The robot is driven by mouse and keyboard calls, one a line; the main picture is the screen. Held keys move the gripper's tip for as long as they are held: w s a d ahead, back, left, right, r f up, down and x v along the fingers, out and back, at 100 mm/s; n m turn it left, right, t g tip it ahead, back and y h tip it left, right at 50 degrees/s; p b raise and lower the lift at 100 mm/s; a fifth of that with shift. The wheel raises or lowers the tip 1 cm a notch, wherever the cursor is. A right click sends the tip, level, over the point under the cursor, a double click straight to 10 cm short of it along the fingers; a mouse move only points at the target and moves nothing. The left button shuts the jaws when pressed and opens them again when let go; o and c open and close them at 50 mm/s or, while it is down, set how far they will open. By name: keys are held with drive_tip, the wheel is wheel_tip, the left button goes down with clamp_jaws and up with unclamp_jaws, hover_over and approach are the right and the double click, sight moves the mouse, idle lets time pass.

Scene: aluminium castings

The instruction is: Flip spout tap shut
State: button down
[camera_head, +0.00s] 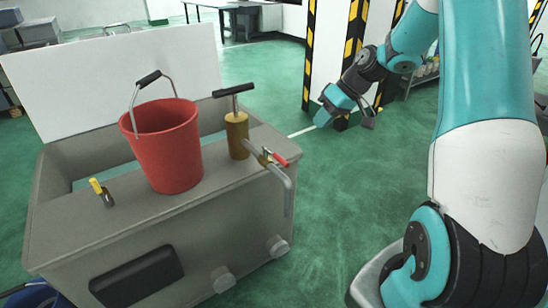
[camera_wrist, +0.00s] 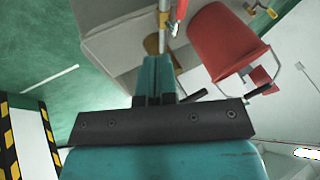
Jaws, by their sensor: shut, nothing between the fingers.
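The spout (camera_head: 288,190) is a bent silver pipe at the right end of the grey tank, its outer end turned downward. Its tap has a red lever (camera_head: 276,157), which lies roughly along the top of the pipe. In the wrist view, the red lever (camera_wrist: 181,10) and the spout pipe (camera_wrist: 163,22) show at the top edge, partly cut off. My gripper (camera_head: 326,114) is in the air to the right of the spout, apart from it. In the wrist view my gripper's teal fingers (camera_wrist: 156,65) are together, empty, and point toward the spout.
The grey tank (camera_head: 130,235) bears a red bucket (camera_head: 165,150) with a raised handle, a brass pump (camera_head: 237,135) with a black T-handle, and a small yellow-handled part (camera_head: 97,188). A striped pillar (camera_head: 330,60) stands behind my gripper.

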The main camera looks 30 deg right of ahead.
sight(275, 156)
drive_tip(key=shift+w+d+f, duration=0.1)
drive_tip(key=shift+d+f, duration=0.2)
drive_tip(key=shift+d, duration=0.15)
drive_tip(key=shift+d, duration=0.1)
drive_tip(key=w+a+f, duration=0.3)
drive_tip(key=a+f, duration=0.5)
drive_tip(key=f, duration=0.1)
drive_tip(key=shift+a, duration=0.25)
